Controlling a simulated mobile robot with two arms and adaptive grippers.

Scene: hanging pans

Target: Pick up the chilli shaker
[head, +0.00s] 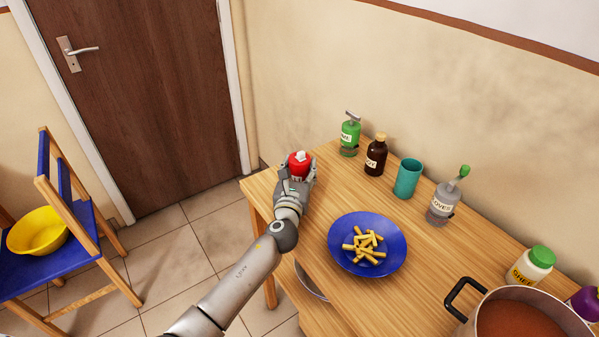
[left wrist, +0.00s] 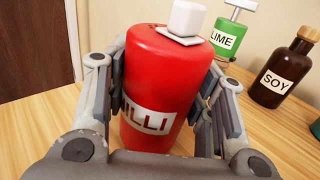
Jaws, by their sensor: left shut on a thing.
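The chilli shaker (head: 299,162) is red with a white top and sits at the far left corner of the wooden table in the head view. In the left wrist view the shaker (left wrist: 165,75) stands upright, with part of its label reading "ILLI". My left gripper (head: 296,178) is shut on it, with a finger on each side of its body in the left wrist view. Its lower part is hidden by the gripper, so I cannot tell whether it touches the table. My right gripper is not in view.
A lime bottle (head: 349,136), a soy bottle (head: 375,158), a teal cup (head: 408,178) and a grey bottle (head: 442,203) line the wall side. A blue plate (head: 345,223) of pasta and a pot (head: 480,300) are nearer. A blue chair (head: 75,255) stands left.

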